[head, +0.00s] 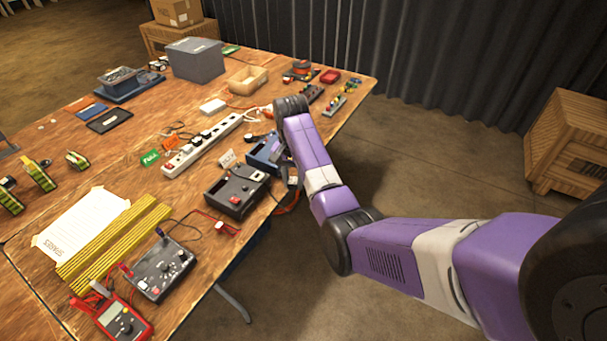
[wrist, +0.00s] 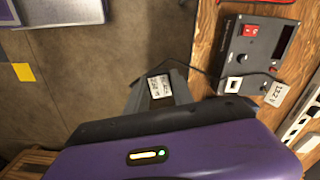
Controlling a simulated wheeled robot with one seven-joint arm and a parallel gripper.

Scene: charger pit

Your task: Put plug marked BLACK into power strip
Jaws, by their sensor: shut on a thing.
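The white power strip (head: 205,143) lies along the middle of the table, with dark plugs or switches along its top. A corner of it shows at the right edge of the wrist view (wrist: 303,120). My gripper (head: 291,178) is low beside the table's right edge, mostly hidden by my arm. In the wrist view, a dark grey plug (wrist: 160,87) with a white label sits at my gripper's purple housing, and the gripper is shut on it. A thin cable runs from it toward a grey device. The label's writing is too small to read. The plug is off the table edge, over the floor.
A dark grey power unit (head: 237,190) with a red switch and a blue unit (head: 264,152) stand at the table edge between my gripper and the strip. Orange-red cables hang by the edge.

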